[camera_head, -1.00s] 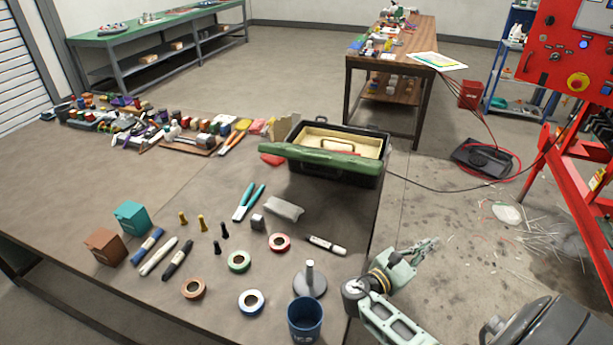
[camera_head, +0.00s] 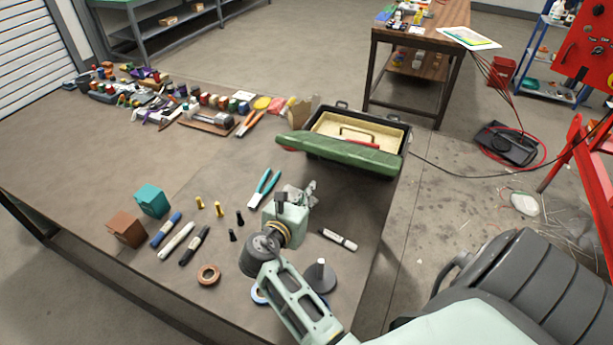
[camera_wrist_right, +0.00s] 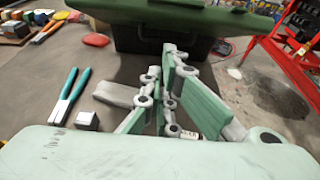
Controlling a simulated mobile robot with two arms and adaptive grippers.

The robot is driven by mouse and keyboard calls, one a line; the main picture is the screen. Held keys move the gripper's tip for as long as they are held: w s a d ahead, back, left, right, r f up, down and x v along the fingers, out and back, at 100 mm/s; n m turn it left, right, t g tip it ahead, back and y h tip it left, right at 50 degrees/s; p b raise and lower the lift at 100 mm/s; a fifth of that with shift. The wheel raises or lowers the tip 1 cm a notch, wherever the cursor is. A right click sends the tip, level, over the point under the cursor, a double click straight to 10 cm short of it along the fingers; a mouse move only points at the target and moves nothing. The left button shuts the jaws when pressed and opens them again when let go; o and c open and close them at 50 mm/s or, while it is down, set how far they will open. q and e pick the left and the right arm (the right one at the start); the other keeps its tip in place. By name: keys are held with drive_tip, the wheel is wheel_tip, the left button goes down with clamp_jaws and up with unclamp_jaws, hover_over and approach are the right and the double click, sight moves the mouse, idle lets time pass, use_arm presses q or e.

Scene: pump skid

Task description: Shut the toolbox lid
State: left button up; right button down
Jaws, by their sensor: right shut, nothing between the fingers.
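The black toolbox (camera_head: 402,142) stands at the table's far right edge with its top open. A cream tray with a handle shows inside it. Its green lid (camera_head: 340,157) is swung open and sticks out on the near side; it also spans the top of the right wrist view (camera_wrist_right: 180,14). My right gripper (camera_head: 306,187) is over the table, on the near side of the lid and apart from it in the head view. Its fingers (camera_wrist_right: 172,58) are shut and empty, pointing towards the toolbox. My left gripper is out of view.
Teal-handled pliers (camera_head: 264,188) lie left of my right gripper, and a marker (camera_head: 338,239) lies to its right. A grey stand (camera_head: 320,277) is beside my forearm. Many small items crowd the table's far left. Bare table lies left of the toolbox's near side.

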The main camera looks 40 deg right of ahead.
sight(339, 158)
drive_tip(key=w+d+r+b, duration=0.1)
drive_tip(key=w+d+b, duration=0.2)
drive_tip(key=d, duration=0.5)
drive_tip(key=shift+w+r+b, duration=0.2)
drive_tip(key=shift+w+b, duration=0.1)
drive_tip(key=shift+w, duration=0.3)
drive_tip(key=shift+d, duration=0.1)
drive_tip(key=shift+w, duration=0.1)
